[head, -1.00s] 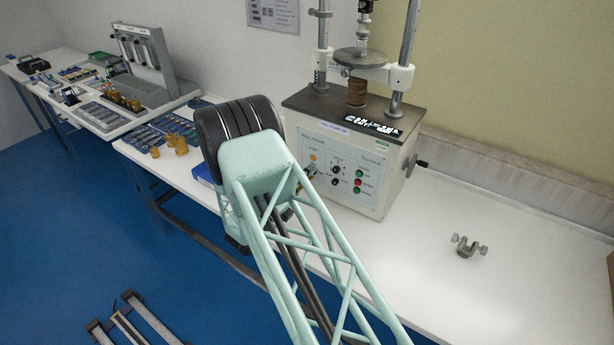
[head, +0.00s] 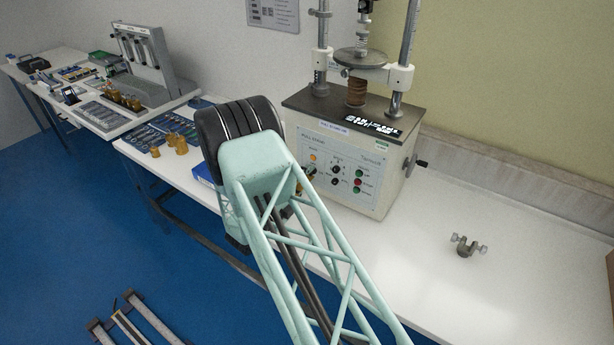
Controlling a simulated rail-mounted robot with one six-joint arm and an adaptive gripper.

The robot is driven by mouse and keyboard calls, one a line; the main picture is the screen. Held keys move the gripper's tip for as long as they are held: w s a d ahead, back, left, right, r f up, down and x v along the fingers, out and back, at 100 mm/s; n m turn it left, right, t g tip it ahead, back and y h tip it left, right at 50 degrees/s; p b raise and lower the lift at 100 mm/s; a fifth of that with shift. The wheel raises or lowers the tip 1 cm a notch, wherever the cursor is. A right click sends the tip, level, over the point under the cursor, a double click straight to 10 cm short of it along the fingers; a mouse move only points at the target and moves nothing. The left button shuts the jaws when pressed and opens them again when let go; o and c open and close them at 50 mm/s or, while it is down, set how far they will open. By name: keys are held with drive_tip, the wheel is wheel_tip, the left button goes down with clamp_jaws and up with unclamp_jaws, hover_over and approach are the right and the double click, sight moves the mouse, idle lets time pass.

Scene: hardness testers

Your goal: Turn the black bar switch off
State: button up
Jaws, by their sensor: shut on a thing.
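The white tester (head: 350,150) stands on the bench, with its control panel facing front. The panel carries an orange lamp (head: 313,157), dark knobs (head: 336,169) and a column of green and red buttons (head: 358,182). My gripper (head: 307,174) is at the panel's left part, just below the orange lamp, and is mostly hidden behind my own arm. Only a small part of it shows, shut on the black bar switch (head: 311,169). The switch is small and partly covered, so its exact angle cannot be read.
A small metal clamp part (head: 467,245) lies on the clear right side of the white bench (head: 420,270). Brass weights (head: 176,143) and blue tool trays (head: 150,138) are to the left. A crank handle (head: 418,163) sticks out of the tester's right side.

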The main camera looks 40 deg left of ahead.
drive_tip(key=o, duration=0.8)
drive_tip(key=shift+o, duration=0.2)
drive_tip(key=shift+s, duration=0.15)
drive_tip(key=s+d, duration=0.1)
drive_tip(key=s, duration=1)
drive_tip(key=shift+s, duration=0.35)
drive_tip(key=shift+w+r, duration=0.1)
